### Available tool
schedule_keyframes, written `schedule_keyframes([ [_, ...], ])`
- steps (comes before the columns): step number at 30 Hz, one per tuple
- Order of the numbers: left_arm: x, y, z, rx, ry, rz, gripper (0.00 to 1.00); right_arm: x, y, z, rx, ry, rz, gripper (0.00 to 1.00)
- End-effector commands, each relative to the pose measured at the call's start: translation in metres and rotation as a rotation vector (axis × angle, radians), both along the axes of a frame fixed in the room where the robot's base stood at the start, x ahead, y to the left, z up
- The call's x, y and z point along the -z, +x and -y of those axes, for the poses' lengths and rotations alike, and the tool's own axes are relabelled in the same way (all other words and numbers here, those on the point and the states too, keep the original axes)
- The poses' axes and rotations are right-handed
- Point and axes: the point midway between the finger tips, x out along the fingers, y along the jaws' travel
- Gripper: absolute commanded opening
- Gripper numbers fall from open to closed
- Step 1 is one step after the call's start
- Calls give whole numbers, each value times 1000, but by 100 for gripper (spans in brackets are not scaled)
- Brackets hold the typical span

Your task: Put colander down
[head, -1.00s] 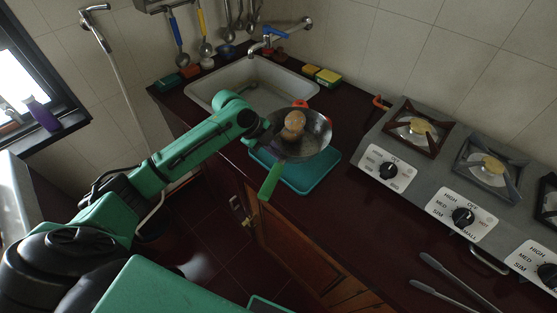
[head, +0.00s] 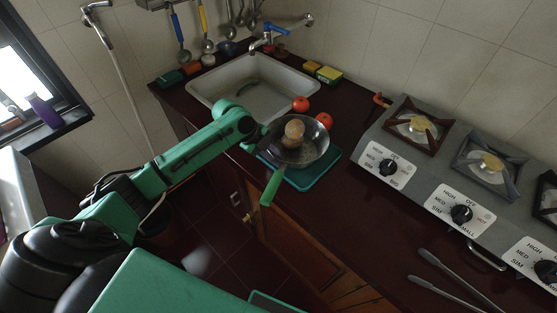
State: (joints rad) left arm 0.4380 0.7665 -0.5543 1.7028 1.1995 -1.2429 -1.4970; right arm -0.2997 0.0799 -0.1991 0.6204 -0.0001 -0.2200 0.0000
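The colander (head: 314,149) is a round grey metal bowl with a green handle (head: 271,187) pointing toward the front. A round brown item (head: 294,131) sits in it. The colander is over a teal board (head: 325,172) on the dark counter; I cannot tell whether they touch. My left gripper (head: 266,141) is at the colander's left rim and appears shut on it; its fingertips are mostly hidden. My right gripper is not in view.
Two red tomatoes (head: 300,104) (head: 324,120) lie just behind the colander. The sink (head: 285,78) is behind left, with sponges (head: 328,75) at its back right. A gas stove (head: 440,170) stands at right. Tongs (head: 450,282) lie at front right. Counter between board and stove is clear.

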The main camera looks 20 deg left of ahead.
Motion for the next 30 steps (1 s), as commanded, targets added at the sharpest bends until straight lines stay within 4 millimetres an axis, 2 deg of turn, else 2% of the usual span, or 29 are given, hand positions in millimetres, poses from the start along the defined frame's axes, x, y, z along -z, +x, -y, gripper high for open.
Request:
schedule_keyframes([
  [6, -48, -13, -29, 1, 4, 5, 16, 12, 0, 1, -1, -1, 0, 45],
  [12, -81, -22, -45, 1, 2, 1, 16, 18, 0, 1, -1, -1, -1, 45],
  [16, -87, -24, -48, 2, 2, 0, 16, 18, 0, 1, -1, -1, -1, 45],
  [30, -87, -23, -48, 2, 1, 0, 16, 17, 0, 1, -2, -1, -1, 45],
])
